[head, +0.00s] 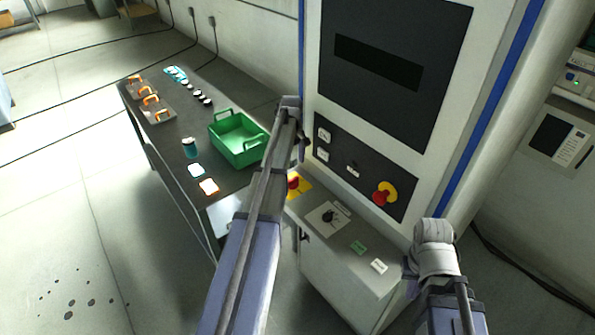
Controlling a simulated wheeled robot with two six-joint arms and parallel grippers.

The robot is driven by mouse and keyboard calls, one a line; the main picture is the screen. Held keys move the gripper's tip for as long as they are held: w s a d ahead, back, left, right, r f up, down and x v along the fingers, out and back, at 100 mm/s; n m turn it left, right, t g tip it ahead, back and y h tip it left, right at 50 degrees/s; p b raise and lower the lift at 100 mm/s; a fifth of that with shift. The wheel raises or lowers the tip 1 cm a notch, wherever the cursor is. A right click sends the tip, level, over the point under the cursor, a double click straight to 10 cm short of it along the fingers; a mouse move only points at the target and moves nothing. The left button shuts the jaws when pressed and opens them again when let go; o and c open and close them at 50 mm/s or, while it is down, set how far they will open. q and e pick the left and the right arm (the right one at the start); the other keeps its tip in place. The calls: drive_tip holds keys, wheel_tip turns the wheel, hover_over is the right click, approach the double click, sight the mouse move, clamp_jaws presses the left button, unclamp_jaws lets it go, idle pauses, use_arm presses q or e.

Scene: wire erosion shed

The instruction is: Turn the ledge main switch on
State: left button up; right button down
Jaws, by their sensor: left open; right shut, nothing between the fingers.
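On the grey ledge of the machine (352,283), a black rotary knob (328,216) sits on a white plate. A red knob on a yellow plate (294,183) is at the ledge's far left end, partly hidden by my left arm. I cannot tell which of the two is the main switch, or its setting. My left gripper (304,146) is open and empty in front of the panel, above the red knob, mostly hidden by its wrist. My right gripper (410,268) is shut and empty at the ledge's right end, largely hidden by its arm.
The upright panel (345,173) has a red stop button (383,194) with a yellow ring, and white switches. Green (359,247) and white (379,266) labels lie on the ledge. At left, a dark bench (178,133) holds a green crate (236,152) and small parts. Floor at left is clear.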

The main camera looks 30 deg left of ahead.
sight(292, 179)
use_arm(q)
drive_tip(key=shift+s, duration=0.1)
drive_tip(key=shift+f+b, duration=0.65)
drive_tip(key=shift+b, duration=0.1)
wheel_tip(292, 179, down, 6)
drive_tip(key=b, duration=0.6)
drive_tip(key=shift+f, duration=0.25)
drive_tip(key=shift+r, duration=0.1)
drive_tip(key=c, duration=1.4)
